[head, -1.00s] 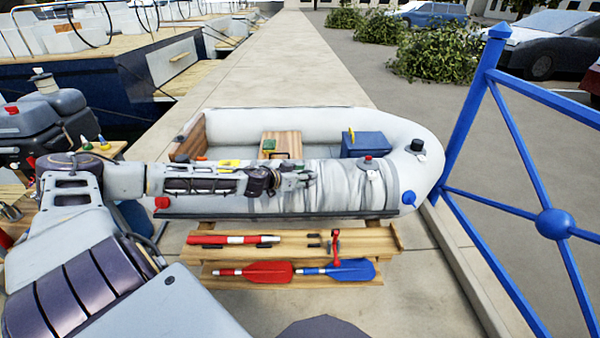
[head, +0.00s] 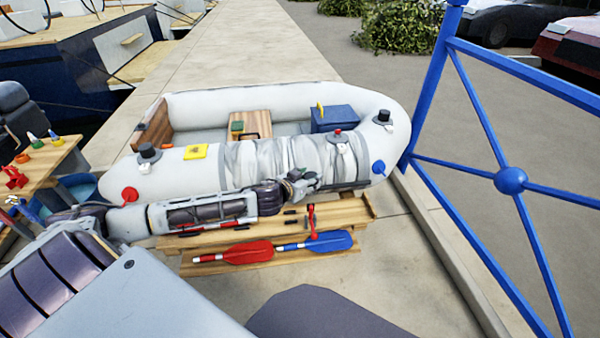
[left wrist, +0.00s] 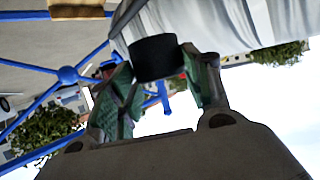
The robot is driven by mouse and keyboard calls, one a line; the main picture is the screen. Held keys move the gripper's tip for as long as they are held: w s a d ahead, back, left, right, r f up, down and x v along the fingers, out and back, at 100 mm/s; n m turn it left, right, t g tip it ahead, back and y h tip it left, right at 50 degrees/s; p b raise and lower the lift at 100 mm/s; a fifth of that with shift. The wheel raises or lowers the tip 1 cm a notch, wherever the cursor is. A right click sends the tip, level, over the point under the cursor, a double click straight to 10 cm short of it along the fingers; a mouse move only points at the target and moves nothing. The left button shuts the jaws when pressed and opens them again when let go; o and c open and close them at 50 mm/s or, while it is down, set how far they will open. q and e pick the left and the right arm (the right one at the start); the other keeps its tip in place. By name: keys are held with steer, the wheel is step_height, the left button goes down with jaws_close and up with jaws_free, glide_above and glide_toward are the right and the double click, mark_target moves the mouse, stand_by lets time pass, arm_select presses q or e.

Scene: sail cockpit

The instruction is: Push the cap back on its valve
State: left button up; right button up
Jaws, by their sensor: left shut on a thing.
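The grey inflatable boat (head: 215,178) lies on its stand, with a wrinkled section in its near tube. A valve with a red top and dark base (head: 340,137) sits on that tube, right of the wrinkles. My left gripper (head: 303,185) is at the tube's lower near side, left of and below this valve. In the left wrist view the fingers (left wrist: 160,82) are shut on a short black cylinder that looks like the cap (left wrist: 157,57), close to the pale tube. The head view does not show the held piece clearly. My right gripper is not in view.
Dark-capped fittings (head: 148,152) (head: 382,117) stand at the tube's left and right. A wooden bench (head: 355,213) with a red paddle (head: 247,253) and a blue paddle (head: 328,242) is below my gripper. A blue railing (head: 435,80) stands on the right.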

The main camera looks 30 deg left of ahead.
arm_select(q)
steer(key=d+f, duration=0.2)
steer(key=d, duration=0.8)
steer(key=shift+s+d+f+n+y, duration=0.25)
steer(key=shift+s+n+y, duration=0.15)
steer(key=shift+s, duration=0.05)
steer(key=shift+a, duration=0.3)
stand_by(0.4)
